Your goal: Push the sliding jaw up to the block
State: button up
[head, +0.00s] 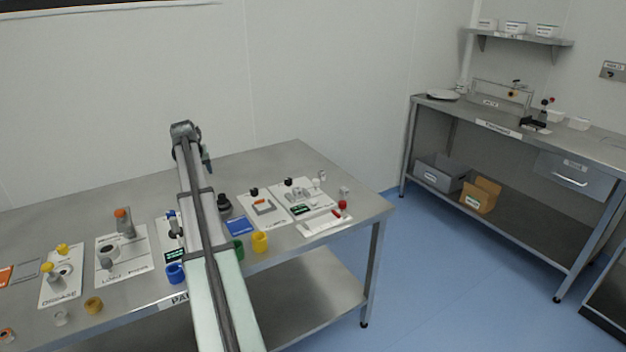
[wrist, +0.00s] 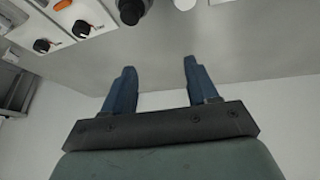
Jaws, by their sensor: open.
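My gripper (head: 207,160) is raised above the back of the left steel table in the head view, with my arm reaching across the table. In the wrist view my gripper (wrist: 158,75) shows two blue fingers spread apart with nothing between them. I cannot tell for sure which part is the sliding jaw or which is the block. A low white fixture (head: 325,222) with red parts lies at the table's front right corner, well to the right of my gripper. A small light-grey piece (head: 345,191) stands behind it. Both are too small to make out in detail.
White panels with black knobs (head: 301,200) stand right of my arm. A blue pad (head: 239,226), a yellow cup (head: 260,242) and a green cup (head: 237,250) lie near the front edge. More fixtures stand left of my arm.

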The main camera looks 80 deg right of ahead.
jog(key=s+d+m+g, duration=0.1)
jog(key=s+d+m, duration=0.1)
jog(key=s+d, duration=0.5)
jog(key=s+d+m, duration=0.1)
jog(key=s+d, duration=0.3)
jog(key=s, duration=0.5)
jog(key=m+g, duration=0.1)
jog(key=m, duration=0.3)
send_near(315, 180)
jog(key=shift+y, duration=0.4)
jog(key=x, duration=0.8)
jog(key=shift+s+d+f, duration=0.15)
jog(key=shift+d, duration=0.25)
jog(key=shift+a, duration=0.1)
grip_shut()
